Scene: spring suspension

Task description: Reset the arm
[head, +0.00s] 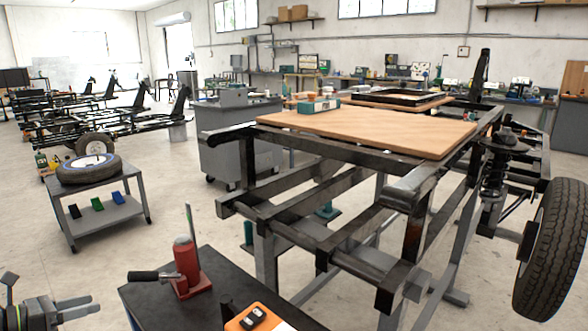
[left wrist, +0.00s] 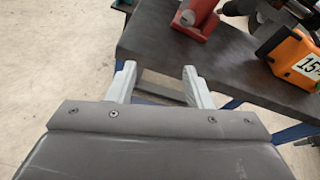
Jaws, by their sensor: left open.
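My left gripper (head: 75,307) comes in at the lower left of the head view, left of a dark-topped table. Its two fingers stand apart with nothing between them. In the left wrist view the open fingers (left wrist: 158,85) point toward the table's edge and show the floor and a lower part of the table between them. My right gripper is not in view.
The dark table (head: 150,300) holds a red jack (head: 188,268) and an orange device (head: 258,318). Beyond stands a black frame with a wooden board (head: 370,125) and a wheel (head: 552,250). A cart (head: 110,208) holds a tire (head: 88,172). Floor between is clear.

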